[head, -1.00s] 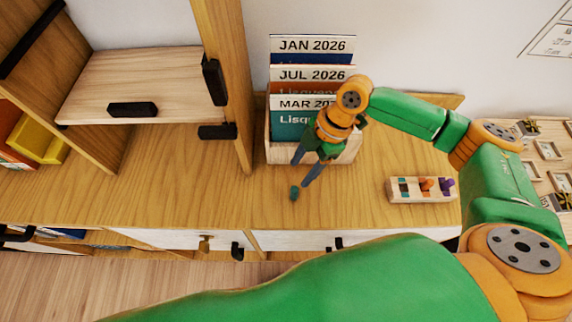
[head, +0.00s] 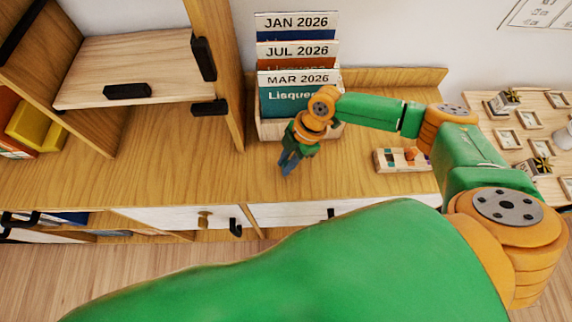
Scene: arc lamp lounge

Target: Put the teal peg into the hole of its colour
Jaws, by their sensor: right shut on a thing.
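My right gripper (head: 288,166) points down at the cabinet top, in front of the calendar holder. Its dark fingers are closed together on something small. The teal peg is not separately visible; the fingers hide it, and it is where the gripper has shut. A wooden peg block (head: 403,167) lies to the right on the cabinet top, with a teal-marked hole (head: 391,157) at its left end and an orange peg (head: 410,154) beside it. My arm partly covers the block's right end. My left gripper is not in view.
A wooden holder with calendar cards (head: 297,78) stands behind the gripper. A shelf upright (head: 220,80) rises to the left. The cabinet top (head: 340,180) is clear between gripper and block. A tray table with small boxes (head: 530,118) is at far right.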

